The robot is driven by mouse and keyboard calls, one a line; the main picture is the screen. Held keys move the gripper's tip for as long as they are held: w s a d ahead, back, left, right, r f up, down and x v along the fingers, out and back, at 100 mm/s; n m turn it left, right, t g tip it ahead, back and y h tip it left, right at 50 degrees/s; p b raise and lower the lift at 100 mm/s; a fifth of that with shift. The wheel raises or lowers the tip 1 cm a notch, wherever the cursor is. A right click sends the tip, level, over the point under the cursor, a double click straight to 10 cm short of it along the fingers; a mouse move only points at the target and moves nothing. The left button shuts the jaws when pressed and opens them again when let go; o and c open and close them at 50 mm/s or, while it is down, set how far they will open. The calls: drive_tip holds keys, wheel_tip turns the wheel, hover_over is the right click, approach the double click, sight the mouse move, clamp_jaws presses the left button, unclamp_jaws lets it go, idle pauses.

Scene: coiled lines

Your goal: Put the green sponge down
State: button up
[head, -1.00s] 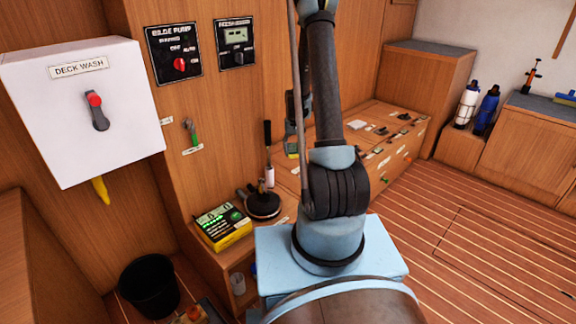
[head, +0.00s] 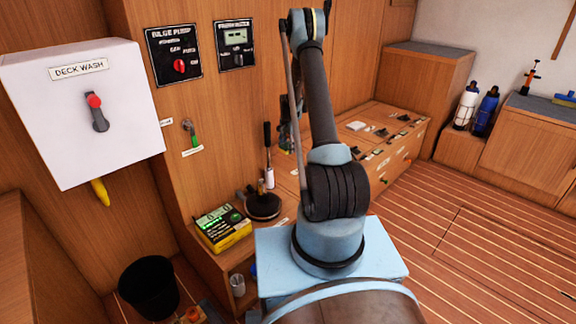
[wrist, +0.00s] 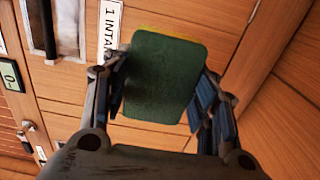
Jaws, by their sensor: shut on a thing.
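The green sponge (wrist: 165,78) is in the wrist view, a dark green rounded block with a thin yellow edge along its top. My gripper (wrist: 163,98) is shut on it, with one blue-padded finger on each side. Behind the sponge are wooden panel faces; I cannot tell how far they are from it. In the head view my arm hides most of the gripper area, and the sponge does not show there.
A yellow battery charger (head: 222,230) and a round dark device (head: 263,206) stand on the low wooden ledge left of my arm. A black bucket (head: 149,287) is on the floor. A wooden bench (head: 395,150) with small items lies behind my arm. The floor at right is clear.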

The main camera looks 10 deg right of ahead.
sight(288, 164)
wheel_tip(288, 164, down, 9)
drive_tip(key=shift+r, duration=0.2)
idle(0.3)
drive_tip(key=shift+o, duration=0.2)
drive_tip(key=shift+s+f, duration=0.2)
drive_tip(key=shift+f, duration=0.15)
drive_tip(key=shift+s, duration=0.1)
drive_tip(key=shift+c, duration=0.4)
drive_tip(key=o, duration=0.9)
drive_tip(key=shift+o, duration=1.3)
drive_tip(key=shift+f, duration=0.3)
drive_tip(key=shift+w+f, duration=0.3)
drive_tip(key=shift+f, duration=0.2)
drive_tip(key=shift+s+r, duration=0.1)
drive_tip(key=shift+r, duration=0.35)
